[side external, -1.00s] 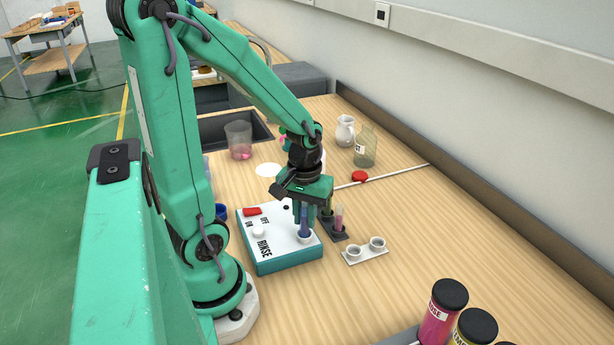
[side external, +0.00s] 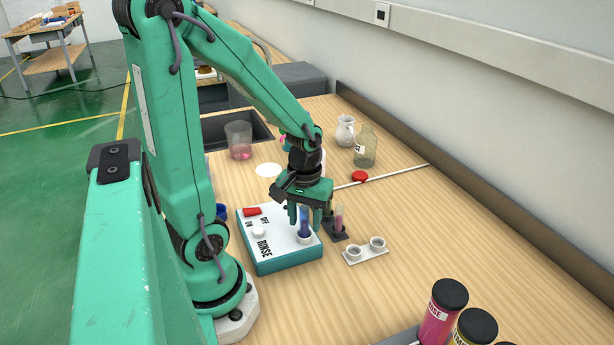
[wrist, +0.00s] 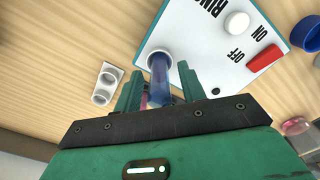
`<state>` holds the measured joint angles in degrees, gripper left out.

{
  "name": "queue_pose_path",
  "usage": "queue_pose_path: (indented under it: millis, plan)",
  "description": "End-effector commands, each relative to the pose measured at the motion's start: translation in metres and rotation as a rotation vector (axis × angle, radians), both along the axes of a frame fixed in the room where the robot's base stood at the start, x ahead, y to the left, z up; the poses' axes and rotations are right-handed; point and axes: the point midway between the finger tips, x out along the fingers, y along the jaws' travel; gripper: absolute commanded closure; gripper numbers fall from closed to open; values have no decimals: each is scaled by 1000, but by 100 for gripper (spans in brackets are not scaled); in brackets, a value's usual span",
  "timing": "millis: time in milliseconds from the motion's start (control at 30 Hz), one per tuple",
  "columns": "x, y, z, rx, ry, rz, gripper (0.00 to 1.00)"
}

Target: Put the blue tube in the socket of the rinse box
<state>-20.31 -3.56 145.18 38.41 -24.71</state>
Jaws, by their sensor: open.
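The blue tube (side external: 304,224) stands upright in the white-rimmed socket at the near right corner of the rinse box (side external: 284,258). In the wrist view the blue tube (wrist: 161,78) reaches down into the round socket (wrist: 158,55). My gripper (side external: 305,217) is open above that corner, with one finger on each side of the tube. In the wrist view there are gaps between the tube and both fingers (wrist: 158,85). The upper end of the tube is partly hidden by the gripper.
A dark rack (side external: 337,233) with a pink tube (side external: 339,217) stands just right of the gripper. A white two-cup holder (side external: 365,252) is nearer. A red switch (side external: 252,211) and white knob (side external: 258,232) are on the box. A glass beaker (side external: 365,150) stands further back.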

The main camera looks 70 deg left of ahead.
Motion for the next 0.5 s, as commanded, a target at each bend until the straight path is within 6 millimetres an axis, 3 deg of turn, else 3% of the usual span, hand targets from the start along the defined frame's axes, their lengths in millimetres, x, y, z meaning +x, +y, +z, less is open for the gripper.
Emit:
queue_pose_path:
  millis: [267, 500]
  plan:
    - [1, 0, 13, 1, -4, 0, 60]
    - [2, 1, 40, 3, -7, 0, 60]
